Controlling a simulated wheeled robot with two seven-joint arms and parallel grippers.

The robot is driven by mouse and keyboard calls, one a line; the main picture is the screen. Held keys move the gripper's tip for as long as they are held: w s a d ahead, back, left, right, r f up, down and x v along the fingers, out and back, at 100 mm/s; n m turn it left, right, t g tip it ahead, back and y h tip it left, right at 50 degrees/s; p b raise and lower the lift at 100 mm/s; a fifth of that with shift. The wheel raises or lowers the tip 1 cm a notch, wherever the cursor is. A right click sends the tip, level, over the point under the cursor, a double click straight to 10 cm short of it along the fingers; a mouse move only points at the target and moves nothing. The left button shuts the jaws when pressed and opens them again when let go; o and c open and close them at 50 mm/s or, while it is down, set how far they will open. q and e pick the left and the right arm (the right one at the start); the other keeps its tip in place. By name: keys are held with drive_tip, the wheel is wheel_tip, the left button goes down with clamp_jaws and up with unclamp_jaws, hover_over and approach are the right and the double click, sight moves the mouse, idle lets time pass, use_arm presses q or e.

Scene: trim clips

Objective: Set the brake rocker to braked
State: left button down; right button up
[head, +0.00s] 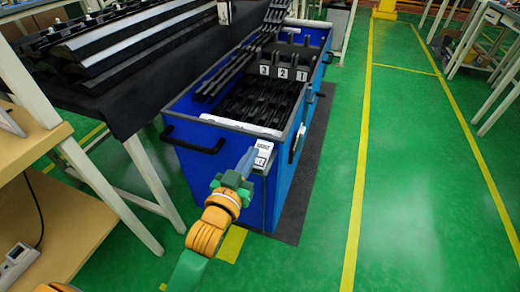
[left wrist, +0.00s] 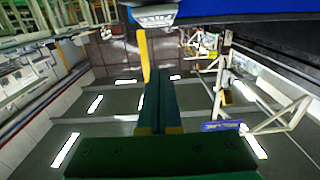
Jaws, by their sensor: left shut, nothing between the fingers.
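The brake rocker (head: 263,157) is a small pale grey-white piece with dark lettering on the near corner of the blue cart (head: 229,180). Its lettering is too small to read, and I cannot tell which way it is tilted. My left gripper (head: 249,157) is shut and empty, with its fingertips close beside the left side of the rocker; I cannot tell if they touch. In the left wrist view the rocker (left wrist: 155,14) shows at the top, beyond the closed fingers (left wrist: 157,75). My right gripper is not in view.
A black-covered table (head: 130,100) stands left, and a wooden shelf (head: 35,200) near left. Green floor (head: 420,200) right of the cart is clear.

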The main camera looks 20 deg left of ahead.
sight(264, 146)
use_arm(q)
drive_tip(key=w, duration=0.5)
drive_tip(key=shift+w+d, duration=0.1)
drive_tip(key=shift+w, duration=0.3)
drive_tip(key=f, duration=0.1)
drive_tip(key=f+b, duration=0.1)
drive_tip(key=f, duration=0.2)
drive_tip(key=shift+w+b, duration=0.3)
drive_tip(key=shift+b, duration=0.05)
drive_tip(key=shift+r+p, duration=0.15)
drive_tip(key=shift+p, duration=0.55)
drive_tip(key=shift+w+g+p, duration=0.1)
drive_tip(key=shift+g+p, duration=0.25)
drive_tip(key=shift+g, duration=0.05)
drive_tip(key=shift+f+p, duration=0.2)
drive_tip(key=shift+p, duration=0.5)
drive_tip(key=g+p, duration=0.1)
drive_tip(key=p, duration=0.1)
drive_tip(key=g+p, duration=0.1)
drive_tip(key=p, duration=0.3)
drive_tip(key=shift+w+r+g, duration=0.25)
drive_tip(key=shift+w+g, duration=0.1)
drive_tip(key=shift+g, duration=0.05)
drive_tip(key=shift+w+f+g+p, duration=0.15)
drive_tip(key=shift+g+p, duration=0.15)
drive_tip(key=shift+p, duration=0.2)
drive_tip(key=shift+f, duration=0.3)
